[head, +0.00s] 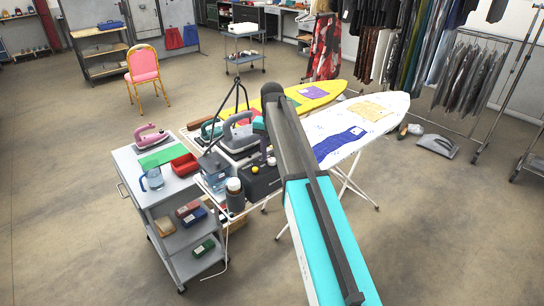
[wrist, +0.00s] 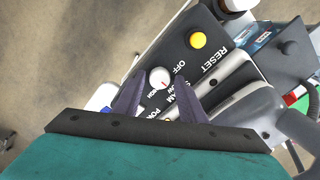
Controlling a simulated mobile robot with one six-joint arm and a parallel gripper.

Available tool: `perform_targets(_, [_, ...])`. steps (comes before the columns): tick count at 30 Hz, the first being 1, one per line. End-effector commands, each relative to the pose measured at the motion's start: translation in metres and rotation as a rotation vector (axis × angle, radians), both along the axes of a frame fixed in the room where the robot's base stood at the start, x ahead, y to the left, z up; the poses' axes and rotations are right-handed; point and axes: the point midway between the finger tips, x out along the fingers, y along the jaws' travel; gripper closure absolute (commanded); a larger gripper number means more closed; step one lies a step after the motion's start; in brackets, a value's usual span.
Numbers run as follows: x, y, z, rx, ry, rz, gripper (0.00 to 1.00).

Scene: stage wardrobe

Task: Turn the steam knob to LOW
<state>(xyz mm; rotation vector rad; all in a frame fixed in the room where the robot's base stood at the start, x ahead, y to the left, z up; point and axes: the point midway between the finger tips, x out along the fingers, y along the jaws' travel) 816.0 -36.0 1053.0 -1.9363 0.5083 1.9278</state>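OFF, STEAM and RESET labels are partly readable. My gripper (wrist: 159,82) is open, with one dark finger on each side of the knob and a visible gap at each. I cannot tell how far the fingertips are above the panel. In the head view the black box (head: 262,183) stands below my gripper (head: 267,153).
A yellow button (wrist: 197,40) sits near the knob. A grey iron (head: 238,134) stands beside the box, and a dark flask (head: 234,196) is in front. A grey cart (head: 155,190) is left; a white ironing board (head: 355,125) is right. Open floor lies in front.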

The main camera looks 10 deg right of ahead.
Motion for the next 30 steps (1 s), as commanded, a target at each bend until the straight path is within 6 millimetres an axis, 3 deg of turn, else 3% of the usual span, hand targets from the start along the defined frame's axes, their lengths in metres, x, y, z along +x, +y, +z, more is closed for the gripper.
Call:
perform_targets(16, [-0.001,0.0,0.006,0.001,0.003,0.0,0.55])
perform_targets(30, [-0.001,-0.001,0.06,0.0,0.002,0.0,0.55])
